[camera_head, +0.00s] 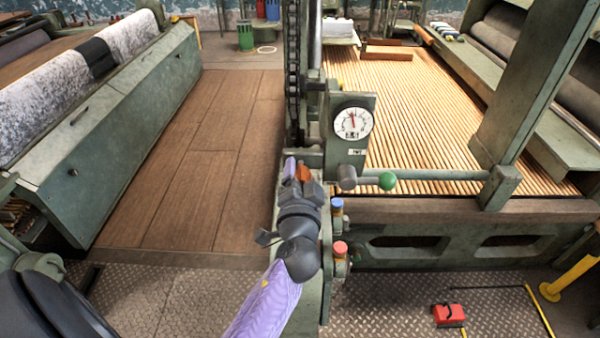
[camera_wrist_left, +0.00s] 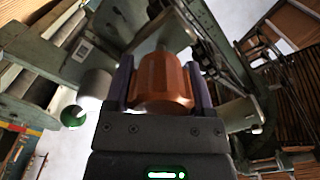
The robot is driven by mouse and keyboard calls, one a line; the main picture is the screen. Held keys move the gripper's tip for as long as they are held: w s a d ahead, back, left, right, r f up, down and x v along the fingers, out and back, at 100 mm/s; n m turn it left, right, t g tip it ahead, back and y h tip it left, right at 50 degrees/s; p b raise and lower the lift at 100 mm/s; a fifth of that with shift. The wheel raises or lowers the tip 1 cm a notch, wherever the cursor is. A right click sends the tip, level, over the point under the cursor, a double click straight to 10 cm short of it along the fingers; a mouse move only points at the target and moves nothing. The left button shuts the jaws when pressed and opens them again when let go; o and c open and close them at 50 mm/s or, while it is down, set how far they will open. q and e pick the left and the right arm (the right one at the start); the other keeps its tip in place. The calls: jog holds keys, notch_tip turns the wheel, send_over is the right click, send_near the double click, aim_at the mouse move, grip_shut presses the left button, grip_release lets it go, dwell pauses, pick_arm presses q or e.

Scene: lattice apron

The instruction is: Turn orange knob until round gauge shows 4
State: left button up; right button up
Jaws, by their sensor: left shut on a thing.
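The orange knob (camera_head: 303,173) is on the machine's green post, mostly hidden in the head view by my left gripper (camera_head: 297,171). In the left wrist view the ribbed orange knob (camera_wrist_left: 163,82) sits between the two purple fingers of my left gripper (camera_wrist_left: 160,92), one on each side and shut on it. The round gauge (camera_head: 353,122) has a white dial on a green panel to the right of and above the knob. Its needle points nearly straight up; its numbers are too small to read. My right gripper is not in view.
A lever with a green ball (camera_head: 387,181) sticks out to the right below the gauge. A blue button (camera_head: 337,206) and a red button (camera_head: 340,248) stand close to the right of my left wrist. A red pedal (camera_head: 448,315) is on the metal floor.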

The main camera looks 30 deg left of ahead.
pick_arm(q)
jog(key=m+p, duration=0.1)
jog(key=m, duration=0.4)
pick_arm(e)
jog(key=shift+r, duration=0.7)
pick_arm(q)
jog(key=shift+m, duration=0.3)
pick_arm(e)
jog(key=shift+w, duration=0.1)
pick_arm(q)
jog(key=o, duration=1.2)
